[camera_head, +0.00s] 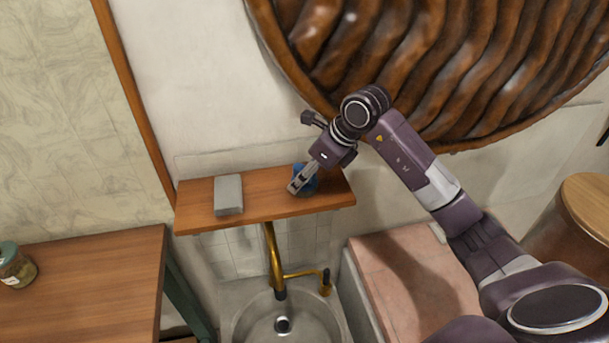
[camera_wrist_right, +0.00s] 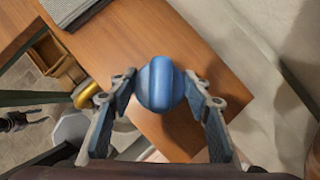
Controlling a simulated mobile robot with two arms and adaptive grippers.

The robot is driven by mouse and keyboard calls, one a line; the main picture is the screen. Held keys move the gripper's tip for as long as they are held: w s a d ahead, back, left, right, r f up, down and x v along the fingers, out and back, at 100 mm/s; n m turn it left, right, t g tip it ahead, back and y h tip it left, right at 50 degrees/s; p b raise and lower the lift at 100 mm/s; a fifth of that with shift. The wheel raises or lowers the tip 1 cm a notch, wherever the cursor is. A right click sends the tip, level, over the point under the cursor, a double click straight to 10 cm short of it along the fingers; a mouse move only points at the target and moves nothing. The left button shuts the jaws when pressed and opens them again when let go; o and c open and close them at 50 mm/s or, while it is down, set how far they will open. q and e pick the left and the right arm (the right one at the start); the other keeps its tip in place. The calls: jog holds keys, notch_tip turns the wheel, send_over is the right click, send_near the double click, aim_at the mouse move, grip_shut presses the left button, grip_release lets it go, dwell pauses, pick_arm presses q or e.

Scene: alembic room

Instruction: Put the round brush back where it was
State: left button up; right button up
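The round brush (camera_wrist_right: 160,83) shows in the right wrist view as a blue rounded body between the two fingertips. In the head view its blue side (camera_head: 311,184) is partly hidden behind my right gripper (camera_head: 297,187). The right gripper is at the right part of the wooden wall shelf (camera_head: 262,199). In the right wrist view, the right gripper's fingers (camera_wrist_right: 161,88) press against both sides of the brush, so it is shut on it. I cannot tell whether the brush touches the shelf. My left gripper is not in view.
A grey block (camera_head: 228,195) lies on the shelf's left part. Below are a brass tap (camera_head: 273,258) and a round sink (camera_head: 262,320). A wooden table (camera_head: 100,285) with a jar (camera_head: 14,266) is at left. A ribbed brown wall piece (camera_head: 450,60) hangs behind my arm.

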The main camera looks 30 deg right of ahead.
jog(key=o, duration=0.3)
jog(key=shift+o, duration=0.2)
jog(key=b+v, duration=0.2)
jog(key=v, duration=1)
